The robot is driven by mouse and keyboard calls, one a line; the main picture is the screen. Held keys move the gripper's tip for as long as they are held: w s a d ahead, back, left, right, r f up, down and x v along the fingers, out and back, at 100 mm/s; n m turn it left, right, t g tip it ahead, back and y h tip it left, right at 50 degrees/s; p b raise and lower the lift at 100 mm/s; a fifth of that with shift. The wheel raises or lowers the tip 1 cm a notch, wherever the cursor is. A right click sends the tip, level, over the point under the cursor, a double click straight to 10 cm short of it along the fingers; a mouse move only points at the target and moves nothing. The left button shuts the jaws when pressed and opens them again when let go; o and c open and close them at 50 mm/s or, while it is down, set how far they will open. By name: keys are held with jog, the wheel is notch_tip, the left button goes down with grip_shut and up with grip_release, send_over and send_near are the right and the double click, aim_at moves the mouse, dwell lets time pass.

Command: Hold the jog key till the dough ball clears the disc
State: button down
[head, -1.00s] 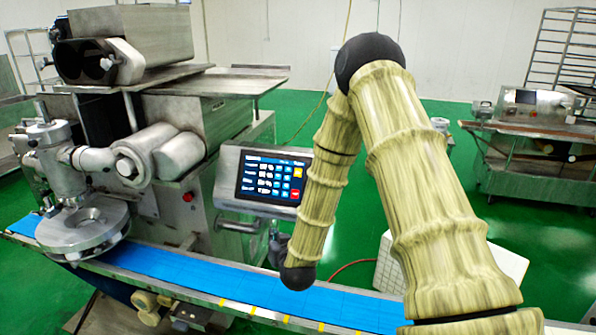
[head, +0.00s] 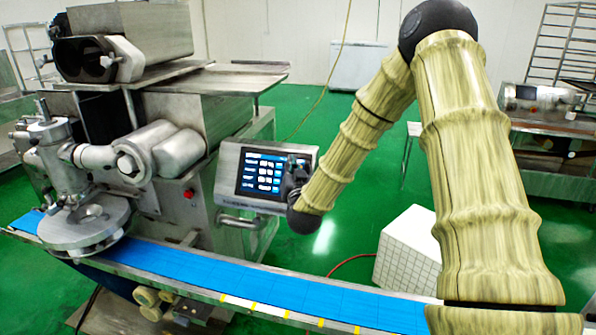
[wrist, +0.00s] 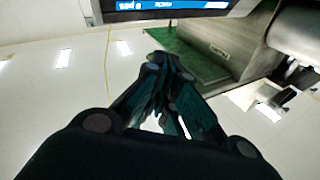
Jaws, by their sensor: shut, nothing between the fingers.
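The control panel (head: 228,178) with its lit touchscreen (head: 262,172) stands in the middle of the head view. The right part of the screen, with its column of keys, is partly behind my gripper (head: 296,175). I cannot pick out the jog key. My gripper is shut and empty, in front of the screen's right side; whether it touches the glass cannot be told. In the wrist view, the shut fingers (wrist: 160,65) lie below the screen's edge (wrist: 165,7). The round metal disc (head: 85,232) sits under the nozzle at the left, over the belt. I see no dough ball.
A blue conveyor belt (head: 250,285) runs along the front, below the panel. A metal handle (head: 243,220) sits under the panel. A white gridded box (head: 408,250) stands at the right. Green floor (head: 345,240) is open behind my arm.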

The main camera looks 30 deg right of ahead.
jog(key=shift+w+d+f+b, duration=0.45)
jog(key=shift+w+d+f, duration=0.35)
jog(key=shift+d, duration=0.15)
jog(key=shift+w+d+f+b, duration=0.4)
jog(key=shift+w+d+f, duration=0.4)
jog(key=shift+d, duration=0.2)
jog(key=shift+w+d+f+b, duration=0.45)
jog(key=shift+w+d+f, duration=0.25)
jog(key=shift+w+d, duration=0.2)
jog(key=shift+w+d+f+b, duration=0.35)
jog(key=shift+d+b, duration=0.1)
jog(key=shift+b, duration=0.15)
dwell(0.4)
jog(key=shift+s+a+r, duration=0.1)
jog(key=shift+s, duration=0.05)
dwell(2.0)
jog(key=shift+s+a+r, duration=0.3)
jog(key=shift+a, duration=0.05)
jog(key=shift+s+a+r+p, duration=0.3)
jog(key=shift+s+a+r, duration=0.4)
jog(key=shift+a, duration=0.15)
jog(key=shift+s+a+r+p, duration=0.25)
jog(key=shift+s+a+r, duration=0.35)
jog(key=shift+s+a, duration=0.15)
jog(key=shift+w, duration=0.1)
